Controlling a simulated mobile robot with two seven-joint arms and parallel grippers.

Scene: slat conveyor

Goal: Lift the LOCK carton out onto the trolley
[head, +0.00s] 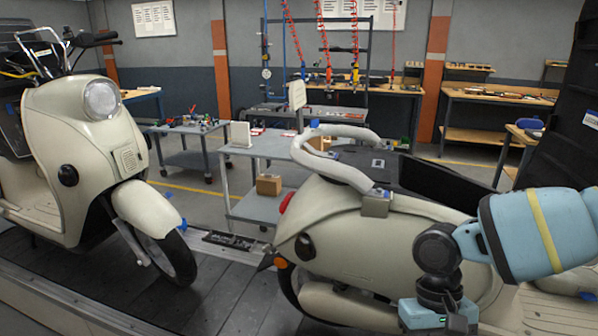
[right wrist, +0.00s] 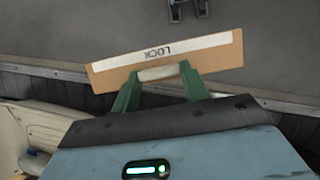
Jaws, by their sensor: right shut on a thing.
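The LOCK carton (right wrist: 205,49) is a flat brown box with a white strip reading LOCK, upside down in the right wrist view. My right gripper (right wrist: 159,72) has its green fingers shut on the carton's near edge, around a pale piece there. The carton is slightly tilted in that view, with grey floor beyond it and the conveyor edge behind its lower side. In the head view my right arm reaches down at the lower right; its fingers and the carton are out of sight. A grey two-shelf trolley (head: 246,207) stands beyond the conveyor. My left gripper is not in view.
A cream scooter (head: 100,140) stands left on the dark slat conveyor (head: 225,285); another scooter (head: 350,235) is in front of my right arm. A brown box (head: 268,185) sits on the trolley's lower shelf. Benches and hanging red hoses are farther back.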

